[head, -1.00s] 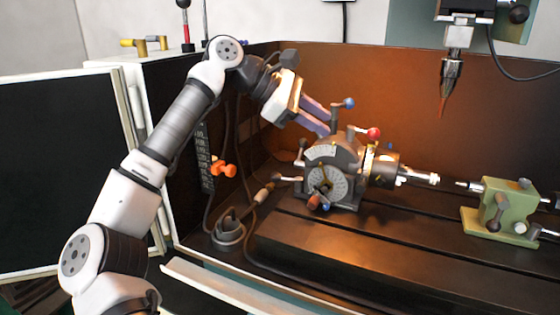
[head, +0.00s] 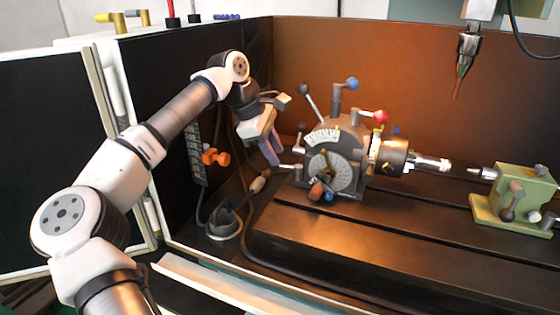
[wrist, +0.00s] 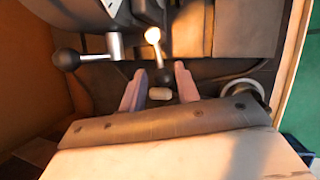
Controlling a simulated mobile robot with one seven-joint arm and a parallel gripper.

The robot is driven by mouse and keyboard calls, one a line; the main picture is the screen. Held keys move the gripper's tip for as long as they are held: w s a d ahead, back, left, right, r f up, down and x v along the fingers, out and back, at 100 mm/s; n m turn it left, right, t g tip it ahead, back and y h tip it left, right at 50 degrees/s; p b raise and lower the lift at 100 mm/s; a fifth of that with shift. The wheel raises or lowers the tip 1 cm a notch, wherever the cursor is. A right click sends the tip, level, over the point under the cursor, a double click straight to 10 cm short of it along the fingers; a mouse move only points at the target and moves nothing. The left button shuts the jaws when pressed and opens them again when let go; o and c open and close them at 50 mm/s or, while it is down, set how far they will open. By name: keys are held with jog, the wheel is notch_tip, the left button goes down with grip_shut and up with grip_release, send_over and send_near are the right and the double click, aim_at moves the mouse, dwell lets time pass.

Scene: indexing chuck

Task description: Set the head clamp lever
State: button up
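The indexing head (head: 335,160) stands on the machine table with a round dial on its front. It carries a blue-knobbed lever (head: 351,85) on top, a black-knobbed lever (head: 303,90) tilted up to the left, and a red-knobbed lever (head: 379,116) at the right. A short lever (head: 290,167) sticks out at its lower left side. I cannot tell which is the head clamp lever. My gripper (head: 274,155) points down just left of the head, near the short lever. In the wrist view its fingers (wrist: 160,88) are apart. A black-knobbed lever (wrist: 67,60) and a bright-tipped lever (wrist: 153,36) lie ahead of them.
An orange knob (head: 215,157) sits on the left wall. A green tailstock (head: 515,195) stands at the right, with a drill spindle (head: 466,55) above. The front table surface is clear.

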aim_at(280, 166)
jog(key=shift+x, duration=1.85)
grip_shut()
